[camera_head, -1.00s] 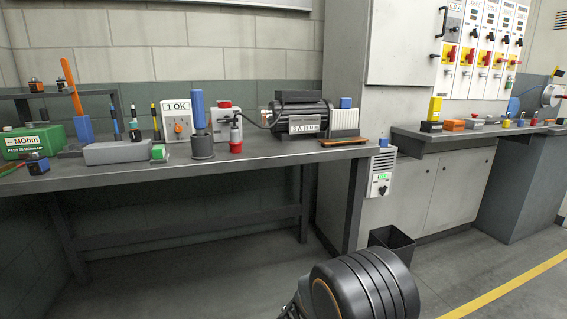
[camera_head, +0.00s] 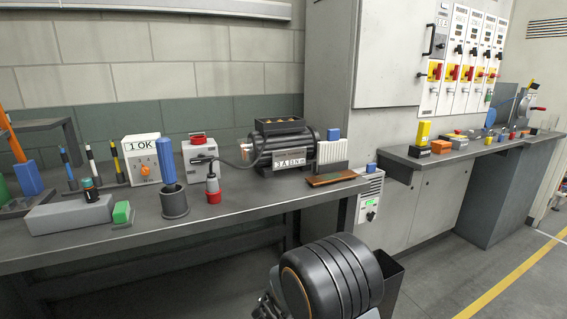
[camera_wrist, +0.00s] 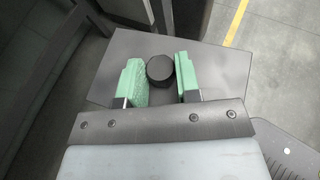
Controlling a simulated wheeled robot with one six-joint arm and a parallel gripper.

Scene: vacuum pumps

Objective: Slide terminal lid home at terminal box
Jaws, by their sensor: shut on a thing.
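In the wrist view my gripper (camera_wrist: 161,80) has its two green pads closed on the round black knob of a flat dark grey plate, which looks like the terminal lid (camera_wrist: 222,72). The lid reaches out past both pads and hangs over the floor. In the head view the black motor (camera_head: 290,147) stands on the bench with a box on its top, which looks like the terminal box (camera_head: 280,126); its top looks open with brownish parts inside. My gripper and the lid do not show in the head view; only my dark arm shows at the bottom, apart from the motor.
The bench (camera_head: 240,205) also carries a grey holder with a blue handle (camera_head: 174,200), a red and black bottle (camera_head: 213,188), a wooden-looking tray (camera_head: 332,179) and a tester box (camera_head: 143,160). A dark bin (camera_head: 392,283) stands on the floor beside my arm. The cabinet is right of the bench.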

